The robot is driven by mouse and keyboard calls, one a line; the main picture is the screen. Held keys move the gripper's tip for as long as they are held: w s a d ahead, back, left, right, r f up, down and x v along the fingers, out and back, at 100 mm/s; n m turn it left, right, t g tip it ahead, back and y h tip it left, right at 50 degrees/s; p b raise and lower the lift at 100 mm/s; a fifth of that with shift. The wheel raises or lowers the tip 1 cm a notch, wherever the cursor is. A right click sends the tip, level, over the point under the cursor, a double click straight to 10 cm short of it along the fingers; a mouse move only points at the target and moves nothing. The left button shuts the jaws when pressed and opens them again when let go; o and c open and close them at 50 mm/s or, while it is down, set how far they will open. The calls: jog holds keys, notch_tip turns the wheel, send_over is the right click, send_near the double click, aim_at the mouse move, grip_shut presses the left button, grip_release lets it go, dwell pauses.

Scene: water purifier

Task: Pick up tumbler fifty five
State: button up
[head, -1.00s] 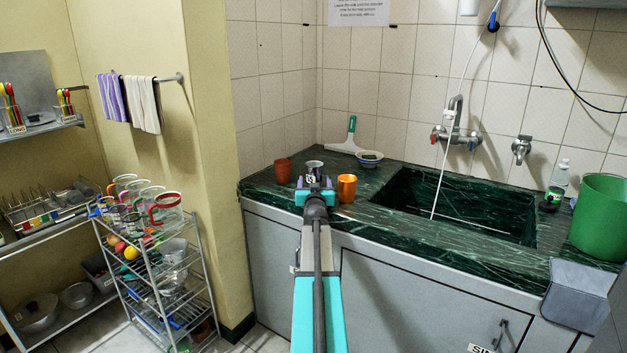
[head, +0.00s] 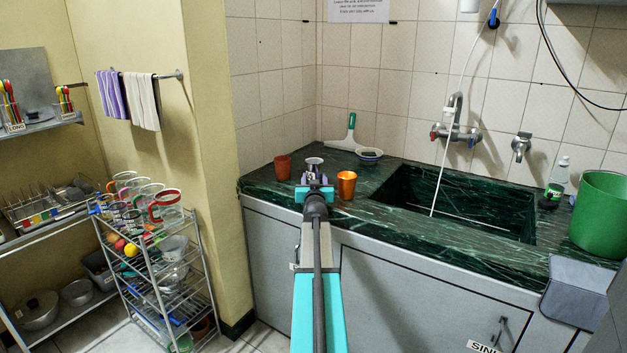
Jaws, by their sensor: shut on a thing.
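Three cups stand in a group at the left end of the green marble counter. They are a reddish-brown tumbler (head: 283,168) at left, a small silver tumbler (head: 314,163) in the middle and a shiny orange tumbler (head: 346,186) at right. I cannot read a number on any of them. My gripper (head: 314,178) is shut on the silver tumbler, which is upright. The gripper hides its lower part, so I cannot tell whether it is clear of the counter.
A wire rack (head: 192,262) of mugs stands at lower left.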

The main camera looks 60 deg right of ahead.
aim_at(314, 166)
jog(key=shift+r, duration=0.25)
jog(key=shift+r+p, duration=1.5)
jog(key=shift+r, duration=1.05)
notch_tip(314, 166, up, 22)
jog(key=shift+r+p, duration=0.15)
jog(key=shift+p, duration=0.2)
jog(key=shift+r, duration=0.1)
dwell(0.5)
